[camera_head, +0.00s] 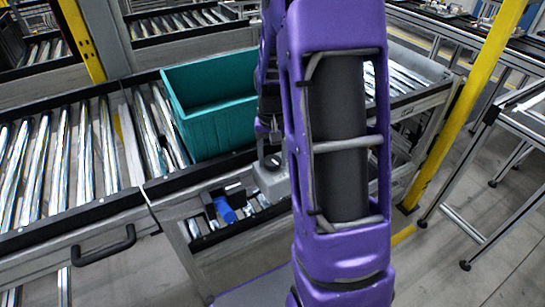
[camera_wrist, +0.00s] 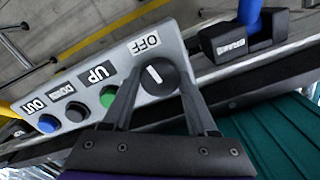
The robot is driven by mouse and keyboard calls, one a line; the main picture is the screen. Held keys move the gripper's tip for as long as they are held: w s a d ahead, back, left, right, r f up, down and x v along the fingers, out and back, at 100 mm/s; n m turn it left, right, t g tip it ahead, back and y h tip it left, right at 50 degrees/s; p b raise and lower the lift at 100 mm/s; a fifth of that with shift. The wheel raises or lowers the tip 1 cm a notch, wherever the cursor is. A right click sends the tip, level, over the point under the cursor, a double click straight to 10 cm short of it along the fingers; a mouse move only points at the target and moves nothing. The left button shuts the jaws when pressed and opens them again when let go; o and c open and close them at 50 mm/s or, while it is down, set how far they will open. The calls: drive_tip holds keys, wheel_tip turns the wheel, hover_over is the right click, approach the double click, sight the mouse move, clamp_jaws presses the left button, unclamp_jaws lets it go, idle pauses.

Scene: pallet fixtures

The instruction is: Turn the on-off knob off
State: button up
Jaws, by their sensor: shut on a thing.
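A grey control box (camera_wrist: 178,52) fills the middle of the wrist view, tilted in the picture. The mark points roughly toward that label. My gripper (camera_wrist: 159,86) has one finger on each side of the knob and is shut on it. The fingers cover part of the knob's rim.
Green (camera_wrist: 107,97), black (camera_wrist: 75,111) and blue (camera_wrist: 47,123) buttons sit in a row left of the knob. A black holder with a blue part (camera_head: 226,210) is close by. A teal bin (camera_head: 208,96) stands on the roller conveyor (camera_head: 82,150). A yellow post (camera_head: 466,103) rises at right.

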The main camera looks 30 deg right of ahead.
sight(273, 159)
drive_tip(key=shift+m, duration=0.9)
drive_tip(key=o, duration=1.4)
drive_tip(key=shift+c, duration=0.2)
drive_tip(key=shift+r, duration=0.1)
wheel_tip(273, 159, up, 17)
drive_tip(key=p, duration=0.1)
drive_tip(key=shift+r, duration=0.15)
